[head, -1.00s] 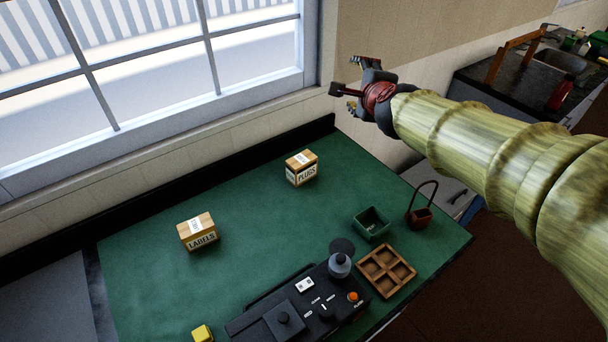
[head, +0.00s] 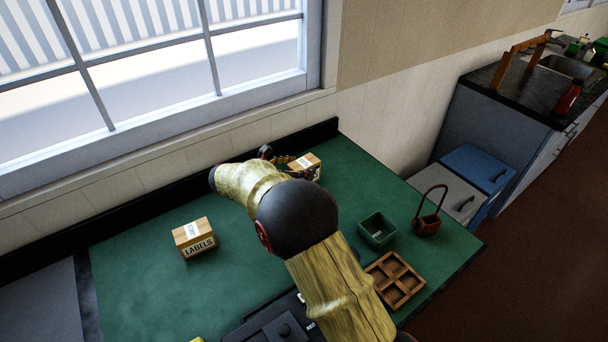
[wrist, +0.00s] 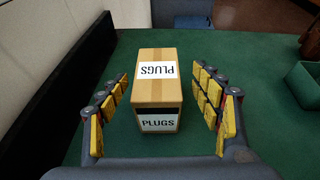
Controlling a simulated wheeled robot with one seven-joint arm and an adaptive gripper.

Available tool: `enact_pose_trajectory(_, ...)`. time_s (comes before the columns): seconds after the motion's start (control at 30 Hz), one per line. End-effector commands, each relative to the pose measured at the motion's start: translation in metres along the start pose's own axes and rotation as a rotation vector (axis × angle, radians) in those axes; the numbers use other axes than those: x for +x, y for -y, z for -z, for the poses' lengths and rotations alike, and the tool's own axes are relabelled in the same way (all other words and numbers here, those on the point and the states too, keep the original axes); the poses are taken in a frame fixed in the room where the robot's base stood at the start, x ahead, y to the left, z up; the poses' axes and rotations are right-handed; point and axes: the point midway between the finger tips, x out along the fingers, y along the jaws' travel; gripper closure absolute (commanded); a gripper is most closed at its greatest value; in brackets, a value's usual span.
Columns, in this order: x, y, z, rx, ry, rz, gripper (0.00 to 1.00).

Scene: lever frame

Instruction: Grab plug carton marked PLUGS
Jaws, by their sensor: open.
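The plug carton (wrist: 156,92) is a brown box with white labels reading PLUGS on its top and near side. In the wrist view it stands upright on the green mat, between the two yellow-padded fingers of my gripper (wrist: 162,112). The fingers are open, with a visible gap on each side of the carton. In the head view the carton (head: 305,162) is at the back of the mat, partly hidden by my arm and gripper (head: 290,163).
A LABELS carton (head: 195,239) stands to the left on the green mat (head: 135,285). A small green bin (head: 377,231), a reddish-brown handled basket (head: 427,223) and a wooden divided tray (head: 396,280) are to the right. A dark ledge and wall run behind the carton.

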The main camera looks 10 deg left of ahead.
Motion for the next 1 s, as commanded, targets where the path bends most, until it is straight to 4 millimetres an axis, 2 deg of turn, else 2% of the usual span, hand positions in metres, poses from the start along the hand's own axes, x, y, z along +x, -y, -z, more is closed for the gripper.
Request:
enact_pose_trajectory(0.1, 0.004, 0.002, 0.007, 0.016, -0.002, 0.017, 0.35)
enact_pose_trajectory(0.47, 0.036, 0.000, 0.009, 0.015, -0.002, 0.017, 0.35)
enact_pose_trajectory(0.73, 0.073, -0.003, 0.012, 0.014, -0.003, 0.018, 0.35)
enact_pose_trajectory(1.0, 0.077, -0.003, 0.010, 0.014, -0.002, 0.016, 0.35)
